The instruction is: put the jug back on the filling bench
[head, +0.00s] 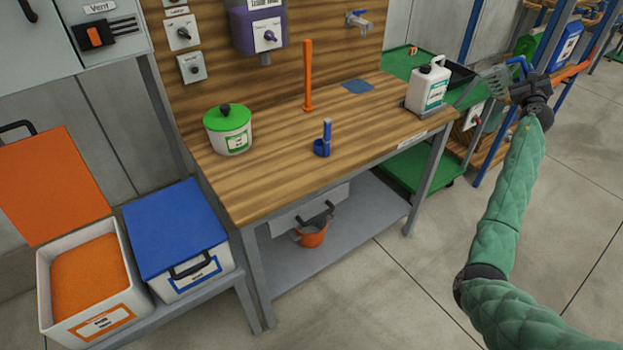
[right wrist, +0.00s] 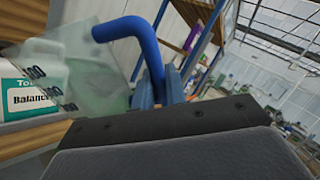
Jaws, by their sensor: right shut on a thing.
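A clear measuring jug (head: 496,84) with a blue handle is held by my right gripper (head: 520,86), off the right end of the filling bench. In the right wrist view the jug's see-through body (right wrist: 100,75) shows dark markings, and its blue handle (right wrist: 135,30) runs down between the jaws (right wrist: 172,85). The jaws are shut on the handle. The filling bench (head: 270,170) has a wooden top. My left gripper is not in view.
A white canister (head: 428,88) stands at the bench's right end, near the jug. A green-lidded tub (head: 228,130), a blue scoop (head: 323,142), an orange upright post (head: 308,75) and a flat blue mat (head: 358,86) are on the bench. The front right top is clear.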

